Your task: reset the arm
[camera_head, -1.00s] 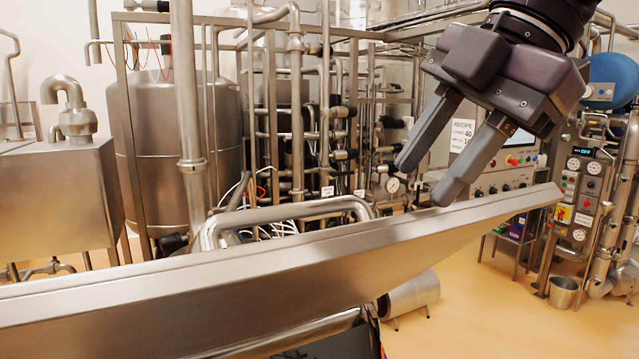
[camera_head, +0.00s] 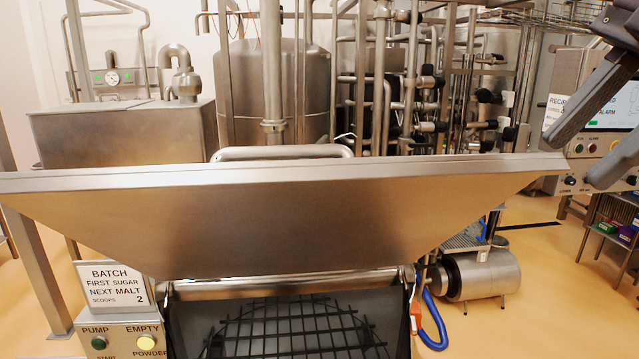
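My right gripper (camera_head: 572,163) is at the upper right edge of the head view, partly cut off by the frame. Its two dark grey fingers are spread apart with nothing between them. They point down and left, near the right end of the hopper's steel upper panel (camera_head: 290,225). I cannot tell their exact distance from it. My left gripper is not in view.
Below the panel is the hopper's dark opening with a black grate (camera_head: 290,335). A batch sign (camera_head: 113,288) stands above a button box (camera_head: 125,338) at left. Steel tanks and pipes fill the back. Some floor (camera_head: 545,290) is clear at right.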

